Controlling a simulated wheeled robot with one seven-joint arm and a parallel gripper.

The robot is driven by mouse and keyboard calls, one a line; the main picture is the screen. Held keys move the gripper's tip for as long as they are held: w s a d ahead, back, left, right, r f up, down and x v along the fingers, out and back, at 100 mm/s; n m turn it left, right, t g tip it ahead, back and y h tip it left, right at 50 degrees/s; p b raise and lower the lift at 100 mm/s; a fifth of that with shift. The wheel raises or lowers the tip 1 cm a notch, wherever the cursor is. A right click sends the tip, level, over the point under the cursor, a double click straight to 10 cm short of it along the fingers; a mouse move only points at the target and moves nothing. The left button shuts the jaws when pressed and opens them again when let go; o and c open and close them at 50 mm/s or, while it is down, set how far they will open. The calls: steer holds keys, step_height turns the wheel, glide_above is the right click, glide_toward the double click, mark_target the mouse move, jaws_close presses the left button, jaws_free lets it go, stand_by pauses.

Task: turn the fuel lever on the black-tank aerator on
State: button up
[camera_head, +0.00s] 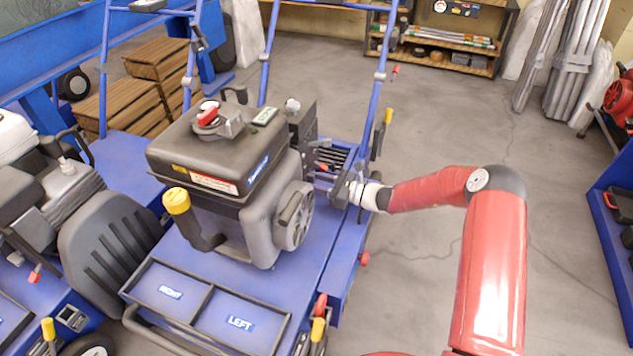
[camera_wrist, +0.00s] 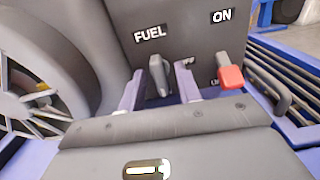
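The black-tank aerator (camera_head: 225,160) stands on a blue deck at the centre of the head view. In the wrist view its dark panel (camera_wrist: 185,38) carries a FUEL label (camera_wrist: 150,33) and an ON label (camera_wrist: 222,16) to the upper right. The grey fuel lever (camera_wrist: 158,76) stands upright below FUEL. My gripper (camera_wrist: 160,85) is open, with one finger on each side of the lever and gaps visible. A label by the right finger is partly hidden. In the head view my gripper (camera_head: 345,190) is at the engine's right side, where the lever cannot be made out.
A red-tipped lever (camera_wrist: 231,77) sits close to the right of my right finger. A wheel-like starter cover (camera_wrist: 40,85) is at the left. A blue frame post (camera_head: 378,90) rises near my gripper. Another aerator (camera_head: 40,190) stands at the left.

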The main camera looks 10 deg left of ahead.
steer(key=shift+s+d, duration=0.2)
steer(key=shift+d, duration=1.1)
steer(key=shift+s+d, duration=0.15)
steer(key=shift+d, duration=1.1)
steer(key=shift+s+d, duration=0.2)
steer(key=shift+d, duration=1.1)
